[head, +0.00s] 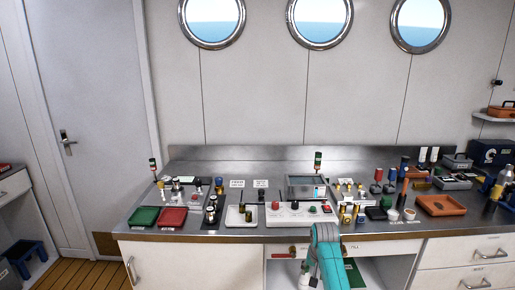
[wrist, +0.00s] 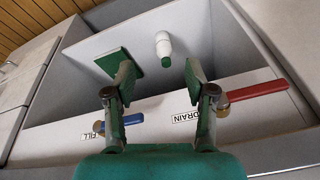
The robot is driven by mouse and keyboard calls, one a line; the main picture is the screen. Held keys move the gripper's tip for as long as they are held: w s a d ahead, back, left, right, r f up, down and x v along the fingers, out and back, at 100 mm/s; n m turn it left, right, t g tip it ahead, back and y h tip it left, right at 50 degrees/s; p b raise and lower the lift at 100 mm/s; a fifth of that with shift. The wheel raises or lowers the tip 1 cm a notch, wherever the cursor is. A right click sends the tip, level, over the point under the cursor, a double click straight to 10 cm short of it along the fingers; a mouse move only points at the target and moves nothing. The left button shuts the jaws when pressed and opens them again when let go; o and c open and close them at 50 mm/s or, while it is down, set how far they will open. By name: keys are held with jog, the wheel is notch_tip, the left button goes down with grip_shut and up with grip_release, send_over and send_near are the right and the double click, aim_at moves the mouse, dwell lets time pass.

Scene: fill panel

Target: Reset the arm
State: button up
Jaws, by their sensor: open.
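My gripper (wrist: 160,80) is open and empty in the wrist view. Its two green-padded fingers are well apart, in front of the open cabinet bay below the counter. The teal arm (head: 327,252) is mine and reaches down over the counter's front edge in the head view; the fingers are not clear there. A red-handled valve (wrist: 258,90) labelled DRAIN lies right of the fingers. A blue-handled valve (wrist: 116,123) labelled FILL lies near the left finger, partly behind it. I cannot tell whether they touch.
A white fitting (wrist: 163,46) shows beyond the gap between the fingers. The steel counter (head: 345,156) carries a green tray (head: 144,216), a red tray (head: 173,217), a control box (head: 298,212) and an orange tray (head: 441,205). Drawers (head: 484,255) stand at right.

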jog(key=s+f+t, duration=0.3)
jog(key=s+f, duration=1.2)
jog(key=f, duration=0.3)
jog(key=s+f+n+t, duration=0.2)
jog(key=s+f+t, duration=0.15)
jog(key=s, duration=1.55)
jog(key=s+r+t, duration=0.1)
jog(key=s+r, duration=0.3)
jog(key=s, duration=0.3)
jog(key=s+a+r+t, duration=0.1)
jog(key=s+r, duration=0.2)
jog(key=s, duration=0.4)
jog(key=s+r+t, duration=0.1)
jog(key=s+r, duration=0.3)
jog(key=s, duration=0.3)
jog(key=s+r+t, duration=0.1)
jog(key=s+r, duration=0.4)
jog(key=r, duration=0.4)
jog(key=s+r+n+t, duration=0.1)
jog(key=s+r, duration=0.4)
jog(key=r, duration=0.4)
jog(key=shift+s+n, duration=0.3)
jog(key=shift+s, duration=0.1)
